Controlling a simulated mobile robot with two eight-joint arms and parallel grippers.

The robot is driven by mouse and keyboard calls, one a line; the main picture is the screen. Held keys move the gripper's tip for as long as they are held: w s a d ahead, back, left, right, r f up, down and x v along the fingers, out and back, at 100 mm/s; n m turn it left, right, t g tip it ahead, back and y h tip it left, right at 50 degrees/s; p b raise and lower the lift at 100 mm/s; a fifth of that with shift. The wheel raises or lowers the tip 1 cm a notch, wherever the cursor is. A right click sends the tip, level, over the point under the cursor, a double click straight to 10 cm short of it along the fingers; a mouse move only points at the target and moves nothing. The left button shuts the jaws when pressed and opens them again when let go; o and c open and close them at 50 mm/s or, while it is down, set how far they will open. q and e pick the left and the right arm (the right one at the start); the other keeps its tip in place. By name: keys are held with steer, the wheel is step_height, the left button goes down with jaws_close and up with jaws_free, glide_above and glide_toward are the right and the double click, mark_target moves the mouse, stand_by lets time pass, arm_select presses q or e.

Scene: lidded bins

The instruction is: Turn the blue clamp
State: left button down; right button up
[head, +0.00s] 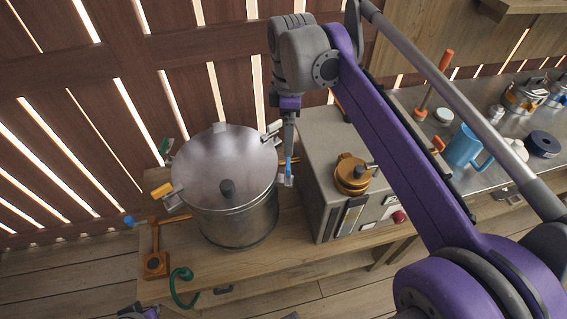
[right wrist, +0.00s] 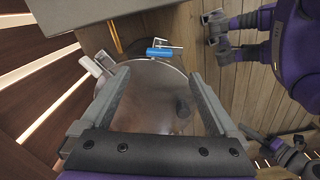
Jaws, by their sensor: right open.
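A large metal pot (head: 238,215) with a domed lid (head: 225,160) stands on the wooden bench. The blue clamp (head: 289,165) is on the right side of its rim; it also shows in the right wrist view (right wrist: 158,52), beyond the fingertips. My right gripper (head: 289,140) points down above the blue clamp in the head view. In the right wrist view my right gripper (right wrist: 155,83) is open and empty, its fingers apart over the lid. My left gripper (head: 138,312) is cut off by the bottom edge of the head view, so its jaws are unclear.
A white clamp (head: 273,129), a green clamp (head: 165,146) and a yellow clamp (head: 161,189) are around the rim. A grey machine with a brass fitting (head: 352,174) stands close right of the pot. A green hook-shaped thing (head: 180,287) is near the bench's front edge.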

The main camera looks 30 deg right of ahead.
mark_target(289, 162)
step_height(289, 162, down, 11)
steer(key=shift+w+d+r+b, duration=0.1)
steer(key=shift+r+b, duration=0.1)
steer(key=shift+b, duration=0.45)
steer(key=c, duration=1.4)
